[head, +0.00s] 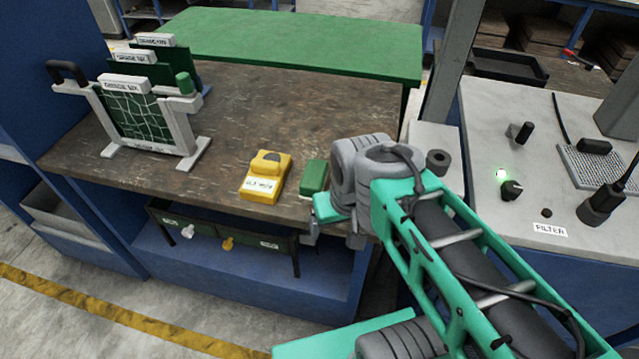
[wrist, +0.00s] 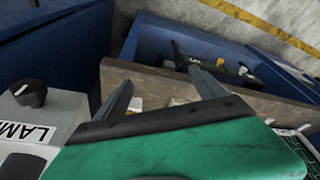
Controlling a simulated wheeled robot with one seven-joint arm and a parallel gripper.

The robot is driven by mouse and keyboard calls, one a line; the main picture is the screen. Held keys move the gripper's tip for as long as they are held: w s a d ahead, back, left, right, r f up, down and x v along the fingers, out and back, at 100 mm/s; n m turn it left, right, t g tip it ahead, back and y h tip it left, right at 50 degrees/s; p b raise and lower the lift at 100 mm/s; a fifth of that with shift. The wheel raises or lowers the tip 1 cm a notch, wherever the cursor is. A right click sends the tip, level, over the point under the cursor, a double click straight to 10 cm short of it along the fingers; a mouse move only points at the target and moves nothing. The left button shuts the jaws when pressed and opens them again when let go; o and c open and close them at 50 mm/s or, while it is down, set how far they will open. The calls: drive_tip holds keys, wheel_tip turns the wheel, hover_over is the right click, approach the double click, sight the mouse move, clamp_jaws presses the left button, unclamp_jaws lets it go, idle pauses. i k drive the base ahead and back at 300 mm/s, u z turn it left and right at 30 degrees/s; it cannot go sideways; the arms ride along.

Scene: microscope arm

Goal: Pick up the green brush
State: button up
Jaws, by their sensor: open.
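The green brush (head: 314,177), a small green block with a pale lower edge, lies near the front edge of the brown worktop (head: 230,110) in the head view. My gripper (head: 309,236) is just in front of it at the worktop edge, partly hidden by my arm. In the wrist view the two grey fingers of my gripper (wrist: 161,79) are spread apart with nothing held between them. I cannot clearly make out the brush in the wrist view.
A yellow labelled device (head: 266,177) lies just left of the brush. A rack with a green mesh screen (head: 135,115) stands at the left of the worktop. A pale console (head: 540,185) with knobs stands on the right. The middle of the worktop is clear.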

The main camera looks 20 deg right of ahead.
sight(314, 177)
drive_tip(key=k, duration=0.45)
drive_tip(key=u, duration=1.05)
drive_tip(key=i, duration=0.65)
drive_tip(key=z, duration=0.25)
